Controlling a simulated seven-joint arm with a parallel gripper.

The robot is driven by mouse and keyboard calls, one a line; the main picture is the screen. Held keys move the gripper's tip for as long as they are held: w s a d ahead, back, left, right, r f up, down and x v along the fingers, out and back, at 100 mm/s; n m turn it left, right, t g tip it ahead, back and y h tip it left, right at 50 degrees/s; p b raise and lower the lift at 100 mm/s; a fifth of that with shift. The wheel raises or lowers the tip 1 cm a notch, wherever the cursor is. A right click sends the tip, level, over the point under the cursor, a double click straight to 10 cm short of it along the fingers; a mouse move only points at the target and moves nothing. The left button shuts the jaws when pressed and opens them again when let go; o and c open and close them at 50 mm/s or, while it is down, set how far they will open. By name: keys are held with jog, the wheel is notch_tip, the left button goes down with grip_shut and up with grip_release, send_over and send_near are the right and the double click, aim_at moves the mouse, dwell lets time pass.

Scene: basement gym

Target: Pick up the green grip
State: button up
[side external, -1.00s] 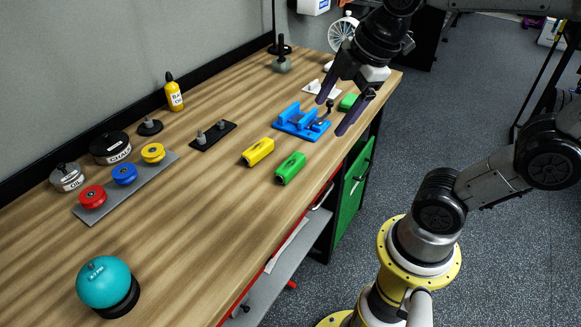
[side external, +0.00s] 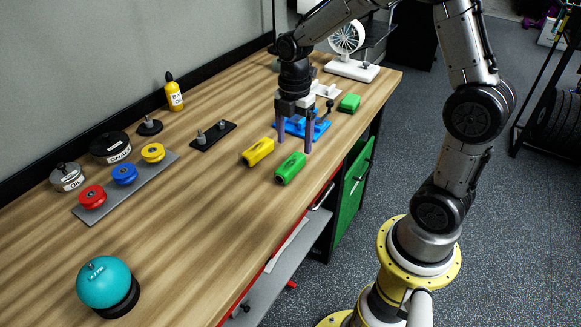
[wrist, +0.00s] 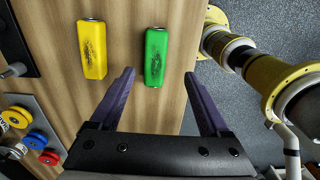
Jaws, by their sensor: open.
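The green grip (side external: 290,168) is a short green block lying on the bench near its front edge. In the wrist view the green grip (wrist: 155,57) lies lengthwise, ahead of the fingertips and a little left of the middle of the gap. My gripper (side external: 295,147) is open and empty, pointing down, just beyond the green grip in the side view. In the wrist view my gripper (wrist: 160,72) shows its two dark purple fingers spread apart. The fingers do not touch the grip.
A yellow grip (side external: 257,152) lies left of the green one. A blue fixture (side external: 318,127) stands behind my fingers, with another green block (side external: 349,103) beyond it. A white fan (side external: 347,45) stands at the back. The bench front left of the green grip is clear.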

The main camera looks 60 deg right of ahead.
aim_at(291, 162)
jog(key=f, duration=0.8)
jog(key=shift+w+a, duration=0.15)
jog(key=shift+w, duration=0.25)
jog(key=shift+c, duration=0.2)
grip_shut()
